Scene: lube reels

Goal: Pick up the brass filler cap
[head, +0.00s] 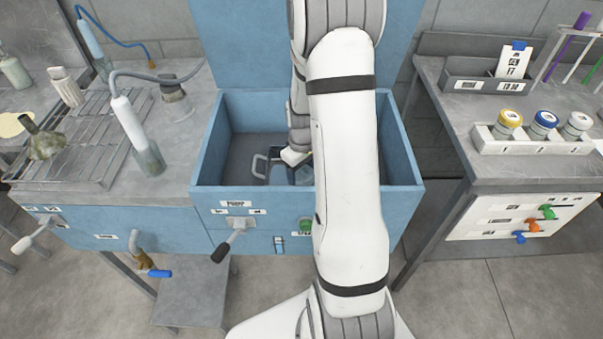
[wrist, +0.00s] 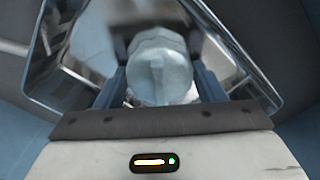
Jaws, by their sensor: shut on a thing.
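My gripper (wrist: 163,74) is low inside the blue open-topped box (head: 203,150), and its dark fingers show on either side of a pale grey-blue round piece (wrist: 160,72). The piece has a raised ridge across its face and is held between the fingers. It looks pale rather than brass, so I cannot tell whether it is the filler cap. In the head view my arm hides much of the box's inside and the fingertips.
A grey handled container (head: 260,166) is in the box. A shiny metal rim (wrist: 62,62) surrounds the held piece. The box walls stand close around my wrist. A bench with a wire rack (head: 95,120) is left; a bench with coloured-lid jars (head: 544,122) is right.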

